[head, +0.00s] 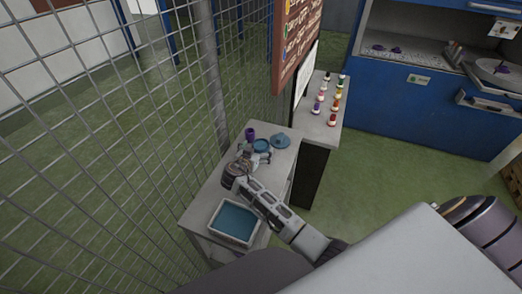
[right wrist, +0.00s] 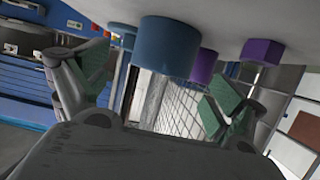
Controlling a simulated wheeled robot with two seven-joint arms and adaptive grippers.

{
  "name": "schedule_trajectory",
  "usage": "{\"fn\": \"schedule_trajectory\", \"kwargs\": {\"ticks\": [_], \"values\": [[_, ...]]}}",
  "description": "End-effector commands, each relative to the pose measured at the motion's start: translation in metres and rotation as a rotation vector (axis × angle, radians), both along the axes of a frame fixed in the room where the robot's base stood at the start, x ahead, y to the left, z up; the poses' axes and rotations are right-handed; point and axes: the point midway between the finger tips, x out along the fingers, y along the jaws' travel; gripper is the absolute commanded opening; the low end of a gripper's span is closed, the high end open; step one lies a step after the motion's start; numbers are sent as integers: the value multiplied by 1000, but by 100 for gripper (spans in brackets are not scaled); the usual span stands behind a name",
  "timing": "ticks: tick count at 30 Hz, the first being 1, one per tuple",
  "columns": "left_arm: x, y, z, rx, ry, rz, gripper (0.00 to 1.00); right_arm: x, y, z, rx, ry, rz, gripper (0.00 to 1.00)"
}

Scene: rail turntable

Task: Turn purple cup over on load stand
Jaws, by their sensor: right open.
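A purple cup (head: 250,134) stands near the far left edge of the small table in the head view, beyond my right gripper (head: 256,157). In the right wrist view, which is upside down, a purple round shape (right wrist: 206,66) shows partly behind a blue cylinder (right wrist: 168,46). A purple block (right wrist: 263,51) with a pale stem is to its right. I cannot tell for certain which part is the load stand. My right gripper (right wrist: 155,92) is open, its green-padded fingers apart, with the blue cylinder ahead between them. My left gripper is not in view.
The table (head: 213,192) also holds a blue round piece (head: 262,145), a teal lid-like piece (head: 281,141) and a tray with a blue inside (head: 260,222). A wire fence (head: 150,130) runs close along the left. Several coloured bottles stand on a side table (head: 326,128).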

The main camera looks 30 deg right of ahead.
Motion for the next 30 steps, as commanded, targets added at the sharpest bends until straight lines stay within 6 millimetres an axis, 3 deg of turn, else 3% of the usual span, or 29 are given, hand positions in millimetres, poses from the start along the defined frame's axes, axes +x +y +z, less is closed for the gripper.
{"fn": "schedule_trajectory", "kwargs": {"ticks": [11, 19, 30], "values": [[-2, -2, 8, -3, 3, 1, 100, 18, -17, -5, -2, 1, 0, 95], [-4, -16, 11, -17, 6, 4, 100, 32, -32, -14, -2, 0, -1, 95], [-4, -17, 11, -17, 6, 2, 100, 34, -35, -16, 0, 0, -1, 95]]}}
